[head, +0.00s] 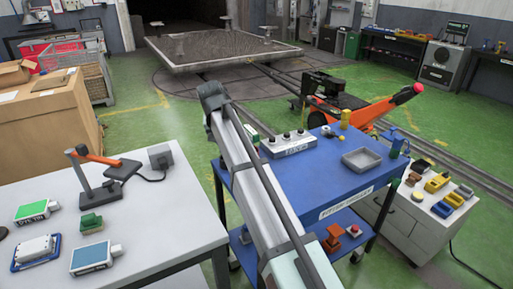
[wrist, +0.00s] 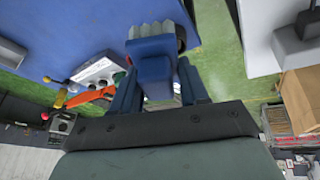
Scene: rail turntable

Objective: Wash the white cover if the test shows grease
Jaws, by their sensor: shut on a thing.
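A white cover-like piece (head: 37,249) lies on a blue-edged tray at the front left of the white table. In the wrist view my gripper (wrist: 158,72) is shut on a blue block (wrist: 153,46) with a pale grey ribbed end, perhaps a brush. The gripper and block are hidden in the head view, where only my arm shows. A green-topped white box (head: 36,211) and a blue-topped one (head: 94,258) stand near the cover, with green pads (head: 90,223) between. I cannot tell whether any test result shows.
A small stand with an orange arm (head: 95,175) is at the back of the white table (head: 165,228). The blue cart (head: 325,180) holds a grey tray (head: 361,160) and a control box (head: 289,143). Several small items crowd the right cabinet (head: 425,228).

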